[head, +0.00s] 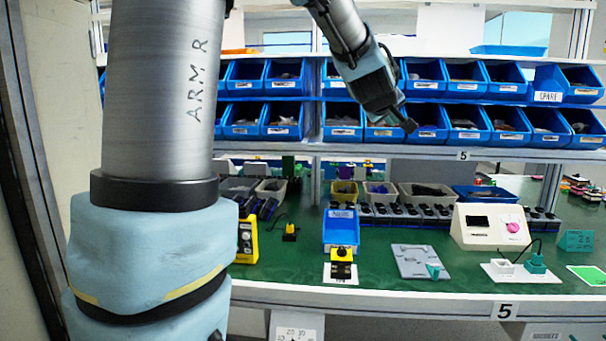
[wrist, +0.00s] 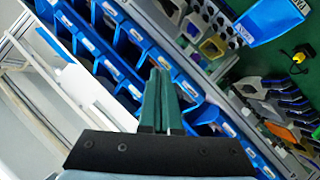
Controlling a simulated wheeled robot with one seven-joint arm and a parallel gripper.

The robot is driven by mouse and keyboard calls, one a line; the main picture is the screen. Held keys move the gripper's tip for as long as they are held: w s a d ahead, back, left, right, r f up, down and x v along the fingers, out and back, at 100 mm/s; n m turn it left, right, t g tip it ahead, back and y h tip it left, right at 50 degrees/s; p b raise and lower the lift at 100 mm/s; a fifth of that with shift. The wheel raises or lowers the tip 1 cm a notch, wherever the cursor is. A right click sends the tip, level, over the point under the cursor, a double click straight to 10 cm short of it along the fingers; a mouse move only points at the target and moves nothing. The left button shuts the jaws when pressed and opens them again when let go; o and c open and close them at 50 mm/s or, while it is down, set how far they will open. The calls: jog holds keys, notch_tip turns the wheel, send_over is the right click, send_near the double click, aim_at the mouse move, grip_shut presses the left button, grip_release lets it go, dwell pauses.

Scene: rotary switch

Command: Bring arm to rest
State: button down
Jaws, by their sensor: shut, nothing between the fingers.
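My arm rises on the left of the head view and bends over to my gripper (head: 408,125), which hangs in front of the lower row of blue bins, above the green bench. In the wrist view my gripper (wrist: 160,75) shows two green fingers pressed together, with nothing between them. The fingers are apart from the bench and its things. A white box with a pink rotary knob (head: 512,227) stands on the right of the bench, well below and to the right of my gripper.
Two rows of blue bins (head: 425,115) fill the shelf behind my gripper. On the green bench (head: 300,262) are a yellow device (head: 247,243), a yellow and black switch (head: 341,262), a grey plate (head: 412,262) and a white socket block (head: 503,266). Air above the bench front is free.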

jog(key=s+a+f+m+g+y, duration=0.1)
jog(key=s+a+f+g+y, duration=0.2)
jog(key=a+f, duration=0.55)
jog(key=s+a+f+m+g+y, duration=0.1)
jog(key=s+a+f+m+g, duration=0.1)
jog(key=s+a+f, duration=0.5)
jog(key=s+a+f+m+g+y, duration=0.1)
jog(key=s+a+f+g, duration=0.4)
jog(key=s+a+f, duration=0.6)
jog(key=shift+s+a+f+y, duration=0.4)
jog(key=shift+a+f+y, duration=0.3)
jog(key=shift+f, duration=0.25)
jog(key=c, duration=1.6)
grip_release()
